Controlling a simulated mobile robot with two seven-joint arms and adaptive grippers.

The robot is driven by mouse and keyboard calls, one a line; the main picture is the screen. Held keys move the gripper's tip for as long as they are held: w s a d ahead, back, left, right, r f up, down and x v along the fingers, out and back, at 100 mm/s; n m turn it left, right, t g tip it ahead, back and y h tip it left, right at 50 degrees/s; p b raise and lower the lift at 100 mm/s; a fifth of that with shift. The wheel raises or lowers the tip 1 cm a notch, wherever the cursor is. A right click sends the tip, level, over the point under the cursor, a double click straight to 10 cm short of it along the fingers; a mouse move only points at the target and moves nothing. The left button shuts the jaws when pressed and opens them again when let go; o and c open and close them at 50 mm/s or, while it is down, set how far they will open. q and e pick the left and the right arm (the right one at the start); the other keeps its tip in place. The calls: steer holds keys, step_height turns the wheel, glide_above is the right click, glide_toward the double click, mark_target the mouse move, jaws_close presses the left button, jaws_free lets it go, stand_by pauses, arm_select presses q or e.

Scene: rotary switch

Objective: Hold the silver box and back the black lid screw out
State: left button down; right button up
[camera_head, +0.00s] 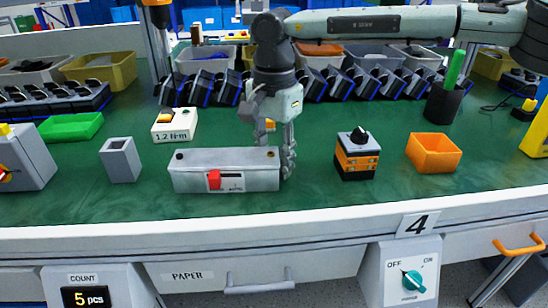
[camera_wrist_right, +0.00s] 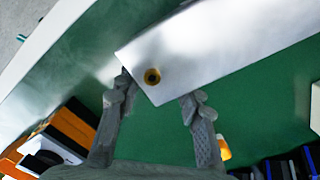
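The silver box (camera_head: 225,170) lies on the green bench top, with a red switch (camera_head: 214,180) on its front. A small black screw (camera_head: 179,155) sits at its left end on top. A brass-ringed screw with a dark centre (camera_head: 269,154) sits at the right end; it also shows in the right wrist view (camera_wrist_right: 152,76). My right gripper (camera_head: 288,163) points down at the box's right end. In the wrist view its fingers (camera_wrist_right: 158,92) are apart, either side of the box's corner; I cannot tell whether they touch it. My left gripper is not in view.
A white 1.2 N·m block (camera_head: 174,125) stands behind the box and a grey holder (camera_head: 122,160) to its left. To the right are an orange-and-black knob block (camera_head: 357,155) and an orange bin (camera_head: 434,153). Bench in front is clear.

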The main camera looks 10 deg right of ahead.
jaws_close()
steer(key=c, duration=0.6)
jaws_free()
steer(key=o, duration=0.6)
steer(key=shift+c, duration=0.2)
steer(key=shift+r, duration=0.1)
